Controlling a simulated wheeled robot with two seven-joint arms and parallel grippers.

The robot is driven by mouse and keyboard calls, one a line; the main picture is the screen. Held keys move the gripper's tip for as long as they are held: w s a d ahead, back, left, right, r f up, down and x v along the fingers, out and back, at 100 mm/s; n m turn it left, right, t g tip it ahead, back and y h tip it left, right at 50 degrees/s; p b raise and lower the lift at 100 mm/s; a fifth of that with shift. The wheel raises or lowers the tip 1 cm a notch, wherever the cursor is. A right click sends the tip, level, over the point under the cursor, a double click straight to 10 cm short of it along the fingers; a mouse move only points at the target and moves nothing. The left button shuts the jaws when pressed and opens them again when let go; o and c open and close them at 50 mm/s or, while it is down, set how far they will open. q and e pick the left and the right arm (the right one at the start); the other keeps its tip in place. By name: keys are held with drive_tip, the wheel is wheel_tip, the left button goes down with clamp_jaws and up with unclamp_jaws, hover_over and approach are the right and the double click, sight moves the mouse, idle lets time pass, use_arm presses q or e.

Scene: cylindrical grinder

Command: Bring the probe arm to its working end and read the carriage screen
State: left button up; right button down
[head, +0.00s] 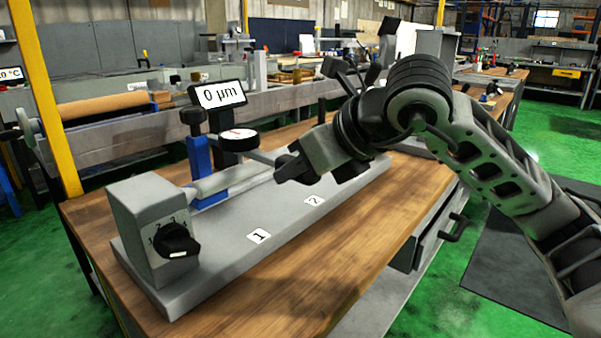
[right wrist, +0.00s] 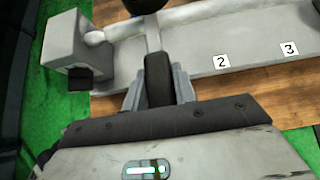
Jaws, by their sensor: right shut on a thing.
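A round dial gauge (head: 238,139) with a red needle sits in front of the post. The pale probe arm (head: 262,157) runs from the gauge toward my right gripper (head: 284,172). In the right wrist view, my right gripper (right wrist: 158,90) is shut on the black end grip (right wrist: 158,72) of the probe arm (right wrist: 153,35). The grip lies between both fingers. My left gripper is not in view.
A grey headstock (head: 150,225) with a black numbered knob (head: 177,240) stands at the left end of the bed. A pale round bar (head: 225,182) lies along the bed. Number labels mark the bed's front. The wooden bench top (head: 300,285) is clear in front.

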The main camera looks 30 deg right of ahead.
drive_tip(key=shift+f, duration=0.25)
drive_tip(key=c, duration=1.1)
unclamp_jaws()
drive_tip(key=shift+s+d+r, duration=0.15)
drive_tip(key=shift+s+r, duration=0.2)
drive_tip(key=shift+r, duration=0.1)
drive_tip(key=v, duration=1.5)
drive_tip(key=shift+f, duration=0.1)
